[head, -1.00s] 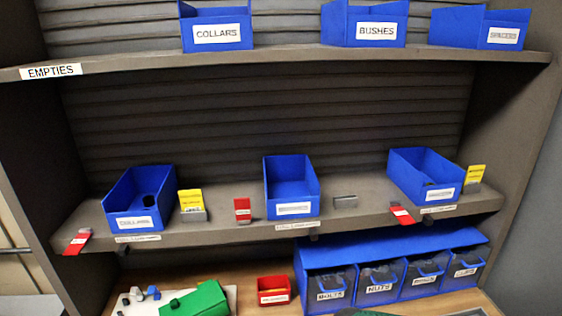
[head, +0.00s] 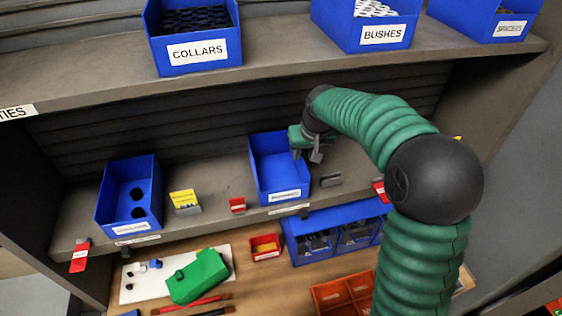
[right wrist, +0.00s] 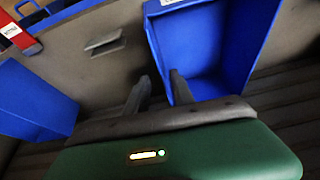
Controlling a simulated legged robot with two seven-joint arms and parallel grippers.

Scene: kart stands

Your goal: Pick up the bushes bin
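A blue bin (head: 365,34) labelled BUSHES, with white pieces in it, stands on the upper shelf. Below it, in the middle of the lower shelf, is an empty blue bin (head: 278,165) whose label is too small to read. My right gripper (head: 308,155) is at this lower bin's right side wall. In the right wrist view its two fingers (right wrist: 158,92) are apart, with the edge of the blue bin (right wrist: 200,45) close to them, seemingly between their tips. Contact cannot be told. My left gripper is not in view.
The upper shelf also holds the COLLARS bin (head: 197,48) and the SPACERS bin (head: 500,24). A bin (head: 128,190) with dark round spots stands lower left. A grey card holder (head: 330,180) is right of the middle bin. The upper shelf (head: 270,70) overhangs the lower one.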

